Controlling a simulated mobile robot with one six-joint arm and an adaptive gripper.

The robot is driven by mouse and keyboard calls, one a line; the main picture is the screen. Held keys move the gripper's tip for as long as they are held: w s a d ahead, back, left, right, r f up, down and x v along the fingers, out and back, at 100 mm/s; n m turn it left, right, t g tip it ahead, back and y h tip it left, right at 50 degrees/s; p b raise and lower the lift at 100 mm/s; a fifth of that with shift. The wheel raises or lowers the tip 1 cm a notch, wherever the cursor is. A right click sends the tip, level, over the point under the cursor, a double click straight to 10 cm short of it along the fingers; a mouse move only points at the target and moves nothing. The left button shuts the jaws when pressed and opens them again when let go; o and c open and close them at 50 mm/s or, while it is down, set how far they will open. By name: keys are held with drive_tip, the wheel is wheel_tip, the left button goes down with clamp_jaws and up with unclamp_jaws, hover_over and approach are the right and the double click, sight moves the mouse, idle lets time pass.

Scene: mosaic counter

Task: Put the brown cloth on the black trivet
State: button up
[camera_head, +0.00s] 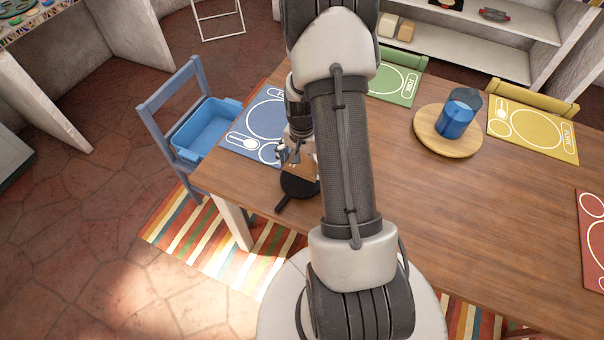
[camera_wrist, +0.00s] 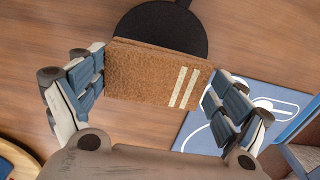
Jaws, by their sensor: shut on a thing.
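The brown cloth (camera_wrist: 148,76) is folded, with two pale stripes near its right end in the wrist view. My gripper (camera_wrist: 157,72) is shut on it, one finger at each end. The black trivet (camera_wrist: 165,22) is round and lies on the table just beyond the cloth in the wrist view; the cloth covers part of it. In the head view, the trivet (camera_head: 299,187) lies near the table's left end with its handle toward the near edge. A small strip of the cloth (camera_head: 300,171) shows over its far part. I cannot tell whether the cloth touches the trivet.
A blue placemat (camera_head: 262,122) lies beside the trivet. A blue chair (camera_head: 160,97) with a blue bin (camera_head: 207,127) stands at the table's left end. A round wooden board (camera_head: 428,141) holds a blue cup (camera_head: 456,120). The wooden table (camera_head: 440,215) is clear at centre right.

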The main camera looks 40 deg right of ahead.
sight(302, 171)
drive_tip(key=shift+f+b, duration=0.65)
drive_tip(key=shift+f, duration=1.5)
drive_tip(key=shift+f, duration=0.1)
drive_tip(key=shift+f, duration=0.2)
drive_tip(key=o, duration=0.7)
drive_tip(key=shift+r, duration=0.1)
drive_tip(key=shift+o, duration=0.2)
